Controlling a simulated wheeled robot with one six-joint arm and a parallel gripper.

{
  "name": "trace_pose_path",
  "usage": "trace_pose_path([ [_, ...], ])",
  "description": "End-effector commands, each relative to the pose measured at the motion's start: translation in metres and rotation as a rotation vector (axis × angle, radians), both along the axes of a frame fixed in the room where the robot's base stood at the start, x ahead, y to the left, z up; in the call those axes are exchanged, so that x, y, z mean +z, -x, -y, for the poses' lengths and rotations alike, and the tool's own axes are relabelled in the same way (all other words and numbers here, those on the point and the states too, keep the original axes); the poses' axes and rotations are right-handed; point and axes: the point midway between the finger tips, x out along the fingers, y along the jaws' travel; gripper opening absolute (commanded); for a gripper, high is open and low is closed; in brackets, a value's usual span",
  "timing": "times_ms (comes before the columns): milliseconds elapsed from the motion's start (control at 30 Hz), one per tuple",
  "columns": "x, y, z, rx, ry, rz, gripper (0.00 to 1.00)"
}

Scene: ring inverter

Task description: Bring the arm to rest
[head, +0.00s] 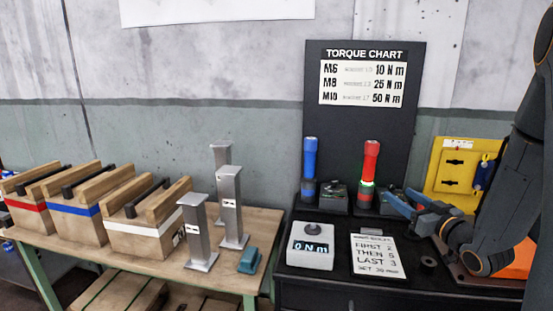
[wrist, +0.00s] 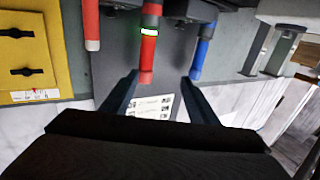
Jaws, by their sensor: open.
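My gripper (head: 402,197) is open and empty at the right of the head view, with its fingers pointing left over the black bench. My dark arm (head: 515,150) comes down from the right edge. In the wrist view, which is turned over, the open fingers (wrist: 160,82) stand on either side of a red tool with a lit green ring (wrist: 149,50). That red tool (head: 371,165) stands upright in its dock in the head view, left of my gripper and apparently apart from it.
A blue tool (head: 310,160) stands left of the red one. Another red tool (wrist: 91,25) shows in the wrist view. A yellow panel (head: 455,155) stands behind my arm. A display box (head: 310,250) and note card (head: 378,256) lie in front. Metal posts (head: 230,205) stand on the wooden table.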

Motion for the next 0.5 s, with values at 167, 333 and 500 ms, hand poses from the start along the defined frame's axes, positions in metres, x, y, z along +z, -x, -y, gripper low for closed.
trace_pose_path([
  [167, -0.006, -0.005, -0.005, -0.025, 0.029, -0.057, 0.54],
  [333, -0.014, -0.007, -0.010, -0.056, 0.060, -0.128, 0.54],
  [500, -0.026, -0.007, -0.018, -0.098, 0.097, -0.229, 0.54],
])
